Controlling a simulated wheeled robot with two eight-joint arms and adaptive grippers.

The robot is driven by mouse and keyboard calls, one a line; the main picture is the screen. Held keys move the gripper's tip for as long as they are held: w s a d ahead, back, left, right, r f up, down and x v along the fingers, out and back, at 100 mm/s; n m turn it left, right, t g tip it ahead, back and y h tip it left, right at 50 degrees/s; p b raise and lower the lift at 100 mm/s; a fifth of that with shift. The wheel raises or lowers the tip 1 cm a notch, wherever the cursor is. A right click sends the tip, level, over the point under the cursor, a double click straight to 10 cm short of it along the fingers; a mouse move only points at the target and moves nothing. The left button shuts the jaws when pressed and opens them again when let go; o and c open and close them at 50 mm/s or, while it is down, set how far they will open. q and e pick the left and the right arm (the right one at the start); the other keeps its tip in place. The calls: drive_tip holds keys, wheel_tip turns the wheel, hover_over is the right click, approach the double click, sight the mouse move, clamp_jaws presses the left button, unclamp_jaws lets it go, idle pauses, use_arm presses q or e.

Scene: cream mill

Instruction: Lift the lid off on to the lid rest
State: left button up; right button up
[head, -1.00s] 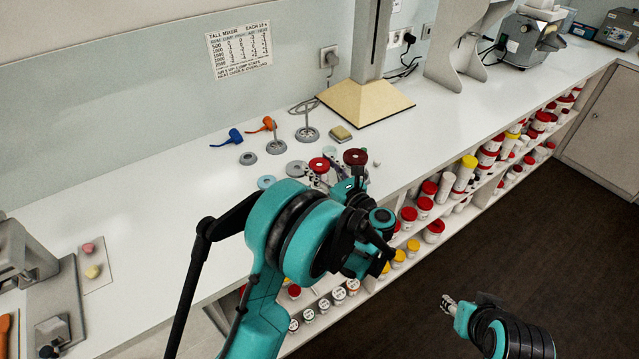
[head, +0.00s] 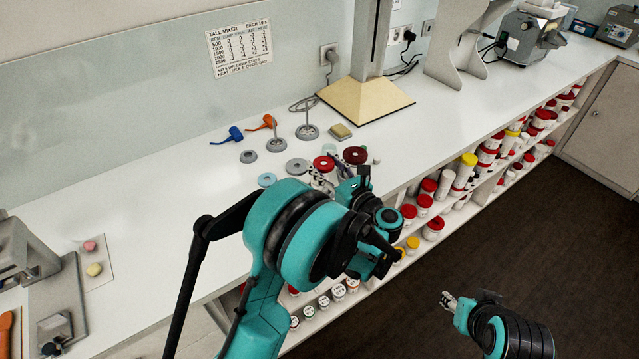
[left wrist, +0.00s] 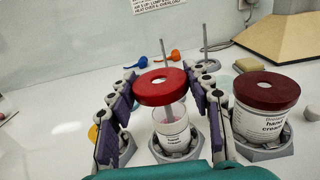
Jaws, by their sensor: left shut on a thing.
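A red lid (left wrist: 160,87) with a pale centre is between the two purple-padded fingers of my left gripper (left wrist: 163,105) in the left wrist view. It is level and clear above the open, labelled hand cream jar (left wrist: 175,142). A grey rod shows between lid and jar; I cannot tell what it belongs to. The jar stands in a grey holder (left wrist: 187,155). In the head view the lid (head: 323,162) shows just beyond my left gripper (head: 334,174), with the jar mostly hidden. I cannot tell which disc is the lid rest. My right gripper (head: 449,302) is away from the bench.
A dark red-lidded jar (left wrist: 267,108) stands close on the right. Grey (head: 297,166) and pale blue (head: 267,181) discs lie on the bench nearby.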

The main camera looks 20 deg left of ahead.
sight(331, 171)
use_arm(q)
drive_tip(key=shift+b+v, duration=0.3)
drive_tip(key=shift+v, duration=2.25)
use_arm(e)
drive_tip(key=shift+f, duration=0.35)
